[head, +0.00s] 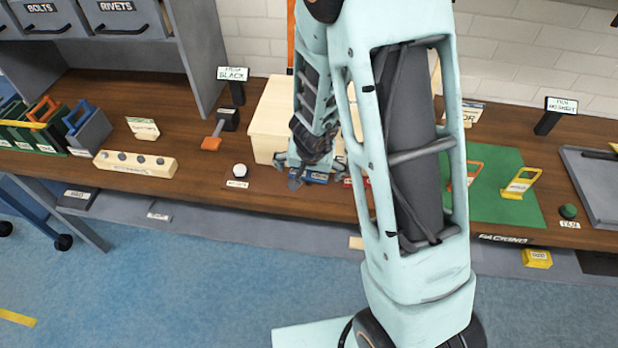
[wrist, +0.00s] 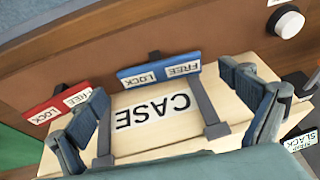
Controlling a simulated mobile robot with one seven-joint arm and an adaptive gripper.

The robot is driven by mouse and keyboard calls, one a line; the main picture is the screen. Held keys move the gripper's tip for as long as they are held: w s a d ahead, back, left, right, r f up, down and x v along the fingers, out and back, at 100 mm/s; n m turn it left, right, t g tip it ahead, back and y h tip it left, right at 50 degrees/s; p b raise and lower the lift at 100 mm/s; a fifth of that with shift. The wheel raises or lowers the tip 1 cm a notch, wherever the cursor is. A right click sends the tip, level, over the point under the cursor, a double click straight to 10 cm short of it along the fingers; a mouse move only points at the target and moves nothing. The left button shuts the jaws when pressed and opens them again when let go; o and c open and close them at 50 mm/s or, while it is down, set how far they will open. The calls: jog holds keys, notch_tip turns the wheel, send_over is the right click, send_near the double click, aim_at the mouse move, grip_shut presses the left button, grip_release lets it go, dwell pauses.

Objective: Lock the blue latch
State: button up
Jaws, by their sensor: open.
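The wooden case (wrist: 240,100) stands on the bench, its CASE label upside down in the wrist view; it also shows in the head view (head: 268,128). The blue latch plate (wrist: 160,74) on its near side reads FREE at right and LOCK at left. A dark grey bar (wrist: 206,108) lies over the case and ends by the FREE end of the blue plate. The blue plate shows under my gripper in the head view (head: 314,178). My gripper (wrist: 163,86) is open and empty above the case, its fingers apart on either side of the bar and blue plate.
A red plate (wrist: 62,102) with FREE and LOCK sits left of the blue one, with a second dark bar (wrist: 103,128) beside it. A white round knob (wrist: 288,22) is nearby. A green mat (head: 512,198) with yellow and orange handled pieces lies right.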

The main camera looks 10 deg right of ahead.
jog(key=shift+w+f, duration=0.2)
jog(key=shift+f, duration=0.4)
jog(key=shift+c, duration=0.4)
jog(key=c, duration=1.1)
jog(key=b, duration=0.2)
jog(key=shift+w+d+f+b, duration=0.1)
jog(key=shift+f+b, duration=0.1)
jog(key=shift+b, duration=0.2)
jog(key=shift+y+b, duration=0.5)
jog(key=shift+b, duration=0.55)
jog(key=shift+d+r+t+b, duration=0.15)
jog(key=shift+t+b, duration=0.15)
jog(key=shift+b, duration=0.15)
jog(key=shift+r, duration=0.1)
jog(key=o, duration=1.2)
